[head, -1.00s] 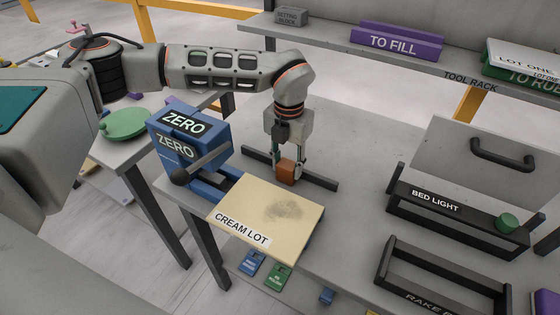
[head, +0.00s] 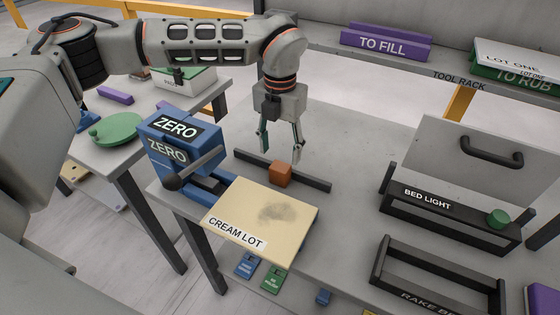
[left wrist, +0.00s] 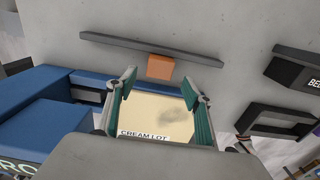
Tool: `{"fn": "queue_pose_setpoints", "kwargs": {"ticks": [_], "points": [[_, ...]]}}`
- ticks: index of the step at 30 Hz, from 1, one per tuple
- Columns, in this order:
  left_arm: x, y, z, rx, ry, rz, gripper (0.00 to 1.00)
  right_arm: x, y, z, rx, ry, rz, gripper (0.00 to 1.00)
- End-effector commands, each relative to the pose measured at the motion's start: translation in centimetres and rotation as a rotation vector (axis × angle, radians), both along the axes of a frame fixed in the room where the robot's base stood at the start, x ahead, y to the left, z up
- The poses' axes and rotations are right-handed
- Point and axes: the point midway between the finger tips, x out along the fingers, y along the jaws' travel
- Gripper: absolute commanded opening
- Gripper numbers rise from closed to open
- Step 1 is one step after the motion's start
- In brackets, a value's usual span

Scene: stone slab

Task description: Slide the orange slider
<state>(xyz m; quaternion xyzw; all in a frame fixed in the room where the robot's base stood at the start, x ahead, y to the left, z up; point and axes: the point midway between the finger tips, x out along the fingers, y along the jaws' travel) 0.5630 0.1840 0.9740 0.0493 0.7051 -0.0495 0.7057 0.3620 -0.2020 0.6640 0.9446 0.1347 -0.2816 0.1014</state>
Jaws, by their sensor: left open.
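The orange slider (head: 281,174) is a small block on a dark rail (head: 312,182) behind the cream slab. It sits near the middle of the rail. In the left wrist view the orange slider (left wrist: 160,67) is in front of the rail (left wrist: 115,43), beyond my fingertips. My right gripper is not in view.
The cream slab (head: 255,215) marked CREAM LOT lies in front of the rail, with a dark smudge. A blue ZERO device (head: 180,140) with a lever stands at left. The BED LIGHT frame (head: 455,210) with a green knob is at right. Bare table lies between rail and frame.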

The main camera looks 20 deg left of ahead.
Motion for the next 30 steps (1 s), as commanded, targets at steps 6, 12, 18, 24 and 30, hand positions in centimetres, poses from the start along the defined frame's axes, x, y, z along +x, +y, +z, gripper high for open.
{"fn": "queue_pose_setpoints", "kwargs": {"ticks": [6, 12, 18, 24, 30], "points": [[0.1, 0.0, 3.7, 0.001, -0.001, 0.001, 0.51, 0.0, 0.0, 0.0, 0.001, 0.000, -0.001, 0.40], [0.0, 0.0, 5.2, 0.000, 0.002, 0.001, 0.51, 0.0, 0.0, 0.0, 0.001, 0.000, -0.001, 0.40], [-0.1, 0.0, 5.3, 0.000, 0.002, 0.001, 0.51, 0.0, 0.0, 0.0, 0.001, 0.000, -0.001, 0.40], [0.0, 0.0, 5.3, 0.000, 0.002, 0.001, 0.51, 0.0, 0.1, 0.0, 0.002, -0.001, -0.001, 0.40], [0.0, 0.0, 5.3, 0.000, 0.001, 0.000, 0.51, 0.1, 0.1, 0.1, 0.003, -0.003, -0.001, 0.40]]}}
